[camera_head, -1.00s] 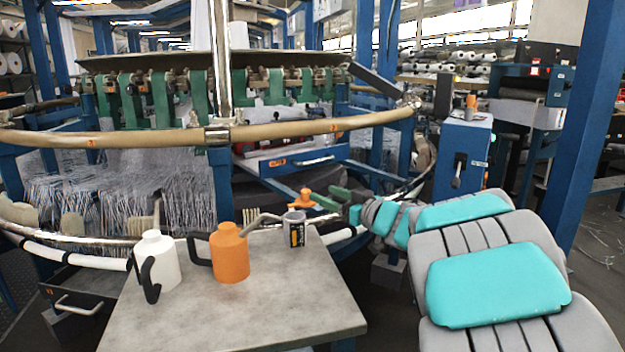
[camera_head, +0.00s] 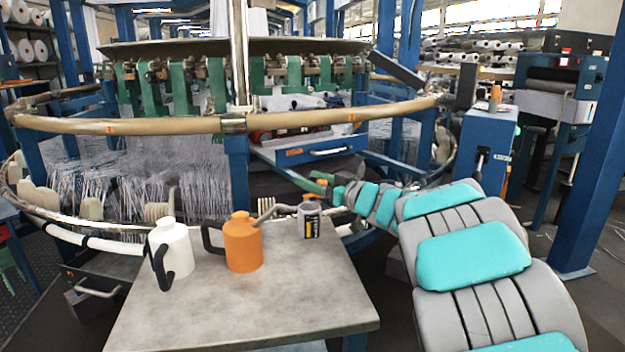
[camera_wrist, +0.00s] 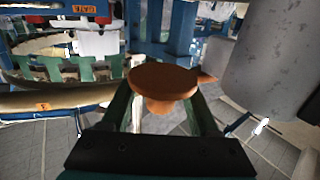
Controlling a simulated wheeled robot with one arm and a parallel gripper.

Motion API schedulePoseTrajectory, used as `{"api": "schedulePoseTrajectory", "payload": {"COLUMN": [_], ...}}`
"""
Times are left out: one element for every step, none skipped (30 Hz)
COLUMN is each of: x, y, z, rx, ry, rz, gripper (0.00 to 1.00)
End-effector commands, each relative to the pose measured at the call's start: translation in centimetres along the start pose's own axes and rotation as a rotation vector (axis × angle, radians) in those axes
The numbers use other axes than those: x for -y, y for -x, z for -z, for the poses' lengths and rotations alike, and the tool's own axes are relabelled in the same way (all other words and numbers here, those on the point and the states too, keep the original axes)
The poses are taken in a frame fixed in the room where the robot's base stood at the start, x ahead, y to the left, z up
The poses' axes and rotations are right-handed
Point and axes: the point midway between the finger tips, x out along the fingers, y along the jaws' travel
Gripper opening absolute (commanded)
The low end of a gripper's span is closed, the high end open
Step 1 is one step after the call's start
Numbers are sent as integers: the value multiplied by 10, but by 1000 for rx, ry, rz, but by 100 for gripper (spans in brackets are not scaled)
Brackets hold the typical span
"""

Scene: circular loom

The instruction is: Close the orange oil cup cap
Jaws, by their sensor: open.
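The orange cap (camera_head: 311,189) stands raised open above the grey oil cup (camera_head: 304,222), at the back right corner of the table. In the wrist view the cap (camera_wrist: 163,82) shows large, as a round disc with a knob below it. A short orange link at its right reaches the cup's grey wall (camera_wrist: 275,65). My gripper (camera_head: 324,180) is at the cap, which it partly hides in the head view. In the wrist view its green fingers (camera_wrist: 163,104) are apart, one on each side of the cap's knob. Finger contact with the cap cannot be told.
An orange oil can (camera_head: 243,243) with a long spout pointing toward the cup and a white can (camera_head: 172,250) stand on the grey table (camera_head: 240,315). The table's front is clear. The loom's tan ring (camera_head: 170,125) passes behind. A blue cabinet (camera_head: 487,145) stands at the right.

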Motion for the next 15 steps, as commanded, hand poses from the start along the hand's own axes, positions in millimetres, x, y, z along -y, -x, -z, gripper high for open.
{"api": "schedulePoseTrajectory", "payload": {"x": [0, 0, 0, 0, 0, 0, 0, 0, 0, 0, 0, 0, 0, 0, 0], "y": [0, 0, 0, 0, 0, 0, 0, 0, 0, 0, 0, 0, 0, 0, 0], "z": [0, 0, 0, 0, 1, 1, 1, 1, 1, 1, 1, 1, 1, 1, 1], "rx": [0, 0, -1, -1, -1, -1, -1, -1, -1, -1, -1, -1, -1, -1, -1], "ry": [0, 0, 0, 1, 1, 1, 1, 1, 1, 1, 1, 1, 1, 1, 1], "rz": [0, 0, 0, 0, 0, 0, 0, 0, 0, 0, 0, 0, 0, 0, 0], "gripper": [61, 61, 61, 61, 61, 57, 54, 50, 46, 42, 39, 34, 31, 28, 23]}}
